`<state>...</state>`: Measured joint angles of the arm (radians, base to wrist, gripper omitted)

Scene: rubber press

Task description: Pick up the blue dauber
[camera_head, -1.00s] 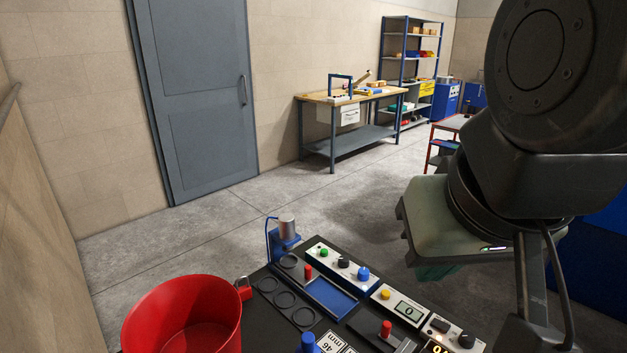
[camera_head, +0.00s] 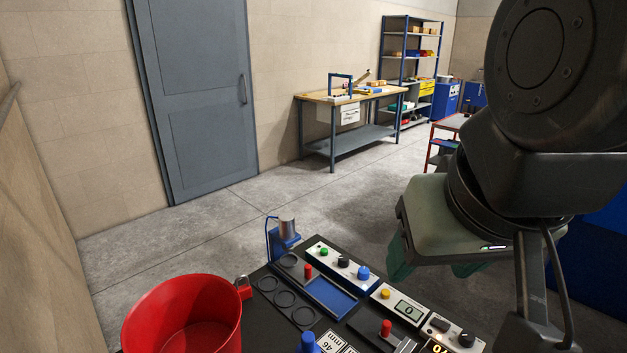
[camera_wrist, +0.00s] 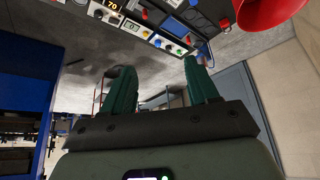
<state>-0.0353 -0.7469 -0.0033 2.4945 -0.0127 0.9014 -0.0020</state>
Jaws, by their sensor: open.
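A blue upright piece with a rounded top, which looks like the blue dauber (camera_head: 308,343), stands at the bottom edge of the head view. Its lower part is cut off by the frame. My gripper (camera_head: 430,278) hangs at the right of the head view, above and to the right of the black board, well apart from the blue piece. Its two green fingers are spread with nothing between them. The wrist view also shows my gripper (camera_wrist: 157,66) open and empty. I cannot surely pick out the dauber in the wrist view.
A red bucket (camera_head: 182,318) stands left of the black board. The board carries a button panel (camera_head: 343,262), a blue tray (camera_head: 330,298), empty round rings, a blue stand with a metal cylinder (camera_head: 287,228), a display box (camera_head: 400,306) and a red-knobbed piece (camera_head: 386,329).

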